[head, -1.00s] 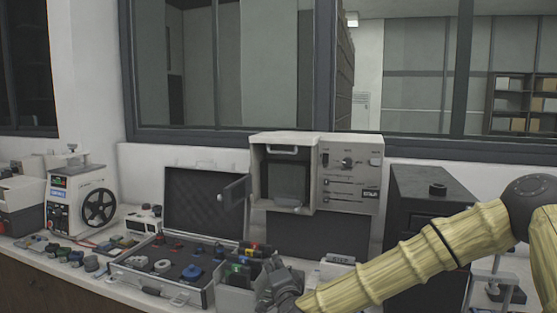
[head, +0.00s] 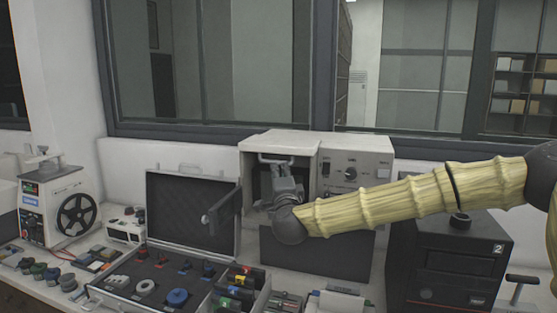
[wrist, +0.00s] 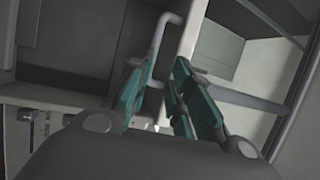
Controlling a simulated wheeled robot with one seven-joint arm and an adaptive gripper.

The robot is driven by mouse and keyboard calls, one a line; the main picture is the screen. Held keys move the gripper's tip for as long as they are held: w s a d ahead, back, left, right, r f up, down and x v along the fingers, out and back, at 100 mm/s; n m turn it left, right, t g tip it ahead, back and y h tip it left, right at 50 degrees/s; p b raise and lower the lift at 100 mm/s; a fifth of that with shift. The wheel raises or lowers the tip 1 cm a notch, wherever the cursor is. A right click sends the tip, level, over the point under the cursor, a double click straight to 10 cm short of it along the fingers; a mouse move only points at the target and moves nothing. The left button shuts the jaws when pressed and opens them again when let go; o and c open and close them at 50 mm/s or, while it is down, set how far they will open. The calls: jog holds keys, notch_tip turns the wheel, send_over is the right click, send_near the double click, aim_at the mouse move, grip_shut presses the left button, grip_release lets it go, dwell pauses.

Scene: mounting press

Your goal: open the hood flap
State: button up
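A light grey box unit (head: 290,137) stands against the wall below the window. Its left part has a dark opening or see-through front, and a pale bar handle (head: 268,158) runs near the top; I cannot clearly make out the flap's panel. My gripper (head: 280,168) is raised in front of this part, close to the handle, and hides much of it. In the wrist view the handle (wrist: 164,36) runs down towards the gap between the fingers (wrist: 161,68). The fingers are apart, and the left one partly covers the handle's lower end. I cannot tell if they touch it.
The unit's control panel (head: 353,172) with knobs is right of the opening. A dark hinged door (head: 226,208) stands at its left. An open case (head: 130,285) with tools lies below left, and a black cabinet (head: 480,237) stands at right beneath my arm.

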aim_at(278, 163)
jog(key=x, duration=0.2)
jog(key=p+x, duration=0.1)
jog(key=x, duration=0.2)
jog(key=p+x, duration=0.1)
jog(key=x, duration=0.1)
jog(key=shift+w+f, duration=0.3)
jog(key=shift+w, duration=0.15)
jog(key=shift+w+f+p, duration=0.15)
jog(key=shift+w+p, duration=0.15)
jog(key=shift+w, duration=0.15)
jog(key=shift+s, duration=0.1)
jog(key=shift+a, duration=0.1)
grip_shut()
